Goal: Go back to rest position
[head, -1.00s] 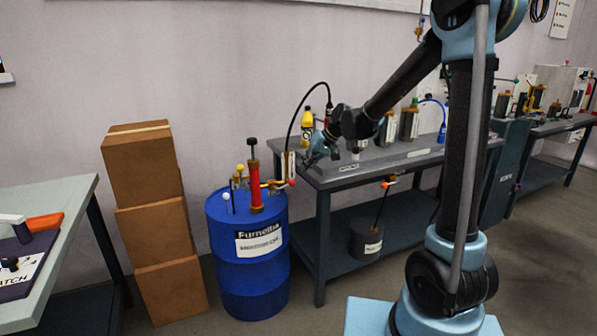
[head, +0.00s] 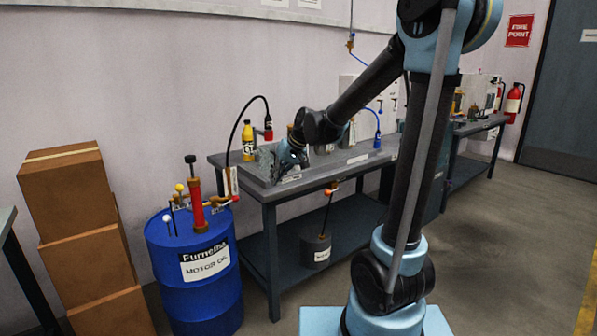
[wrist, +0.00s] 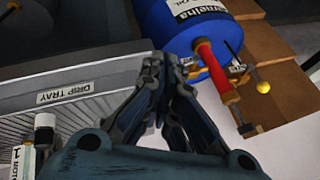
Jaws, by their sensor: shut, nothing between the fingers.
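My gripper (head: 276,160) is shut and empty. In the head view it hangs over the left end of the grey workbench (head: 345,172), near the drip tray. In the wrist view my gripper (wrist: 172,88) has its fingers together, beside the drip tray (wrist: 70,92) and apart from the red pump. The blue motor oil drum (head: 195,285) stands on the floor left of the bench. The red pump (head: 196,204) stands upright on top of the drum; it also shows in the wrist view (wrist: 212,64).
Stacked cardboard boxes (head: 66,195) stand left of the drum. A yellow bottle (head: 248,142) and a blue-hosed container (head: 377,140) are on the bench. A grey bucket (head: 317,248) sits on the lower shelf. The floor at the right (head: 500,250) is clear.

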